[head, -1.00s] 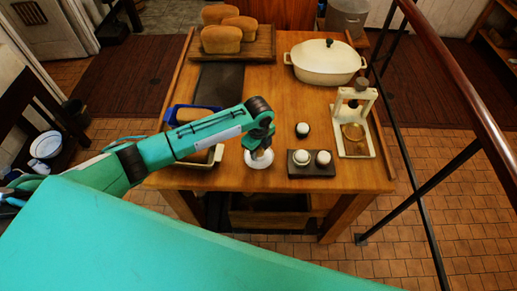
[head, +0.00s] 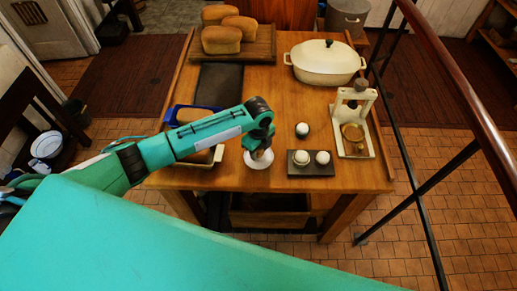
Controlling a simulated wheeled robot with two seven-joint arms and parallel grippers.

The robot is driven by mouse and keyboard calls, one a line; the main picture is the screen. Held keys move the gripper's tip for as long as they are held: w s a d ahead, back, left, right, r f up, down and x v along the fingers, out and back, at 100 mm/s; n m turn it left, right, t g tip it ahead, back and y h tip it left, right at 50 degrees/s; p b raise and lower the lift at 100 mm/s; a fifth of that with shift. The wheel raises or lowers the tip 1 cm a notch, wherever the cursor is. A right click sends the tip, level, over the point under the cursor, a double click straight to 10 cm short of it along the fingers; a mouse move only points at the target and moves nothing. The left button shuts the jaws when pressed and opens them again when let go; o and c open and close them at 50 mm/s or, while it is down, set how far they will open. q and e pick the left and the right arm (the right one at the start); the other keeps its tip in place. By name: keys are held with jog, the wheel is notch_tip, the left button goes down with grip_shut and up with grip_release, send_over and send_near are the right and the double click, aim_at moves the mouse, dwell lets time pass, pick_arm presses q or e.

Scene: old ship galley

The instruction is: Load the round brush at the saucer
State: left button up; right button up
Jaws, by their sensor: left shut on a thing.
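The white saucer (head: 257,165) sits near the front edge of the wooden table. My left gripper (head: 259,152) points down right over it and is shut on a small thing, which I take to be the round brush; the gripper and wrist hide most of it. I cannot tell whether its tip touches the saucer. My right gripper is not in the head view.
Right of the saucer is a dark tray (head: 311,169) with two pale-topped round pieces, and a dark-and-white one (head: 302,130) behind it. A cream stand (head: 355,135) is at the right, a cream casserole (head: 325,62) behind. Loaves (head: 221,40) sit on a board (head: 258,52).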

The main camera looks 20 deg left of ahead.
pick_arm(q)
notch_tip(320, 180, up, 3)
jog(key=shift+f+p, duration=0.15)
jog(key=shift+p, duration=0.9)
notch_tip(320, 180, up, 4)
jog(key=p, duration=0.4)
jog(key=shift+s+a+r+n+b, duration=0.15)
jog(key=shift+r+n+b, duration=0.15)
jog(key=shift+n+b, duration=0.45)
jog(key=s+a+r+n+b, duration=0.1)
jog(key=s+r+n+b, duration=0.1)
jog(key=n, duration=0.5)
jog(key=s+a+r+n+b, duration=0.2)
jog(key=s+r+n+b, duration=0.1)
jog(key=n, duration=0.4)
jog(key=s+a+r+n+b, duration=0.1)
jog(key=s+r+n+b, duration=0.2)
jog(key=s+n, duration=0.3)
jog(key=shift+s+a+r+n+b, duration=0.15)
jog(key=shift+r+n+b, duration=0.05)
jog(key=shift+n+b, duration=0.65)
